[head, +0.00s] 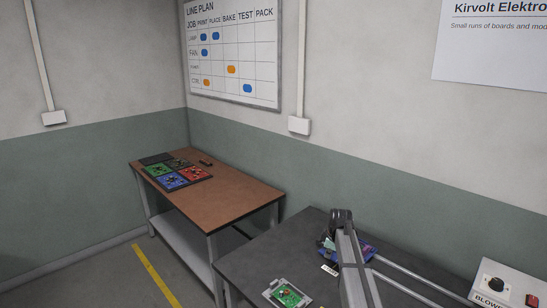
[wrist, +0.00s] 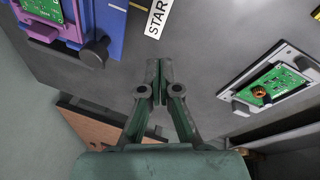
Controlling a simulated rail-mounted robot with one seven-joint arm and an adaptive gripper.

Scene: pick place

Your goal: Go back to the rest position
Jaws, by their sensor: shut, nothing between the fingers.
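My gripper (wrist: 158,75) is shut and empty in the wrist view, above the dark grey bench top (wrist: 200,60). A green circuit board (wrist: 273,84) in a light grey holder (wrist: 240,108) lies to the right of my gripper; the board also shows in the head view (head: 287,295). A blue fixture (wrist: 92,20) with a purple frame (wrist: 20,15) and another green board (wrist: 42,9) is at the upper left. In the head view my arm covers part of the blue fixture, and my fingertips cannot be made out there.
A white START label (wrist: 158,18) lies on the bench. Walls close off the back.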

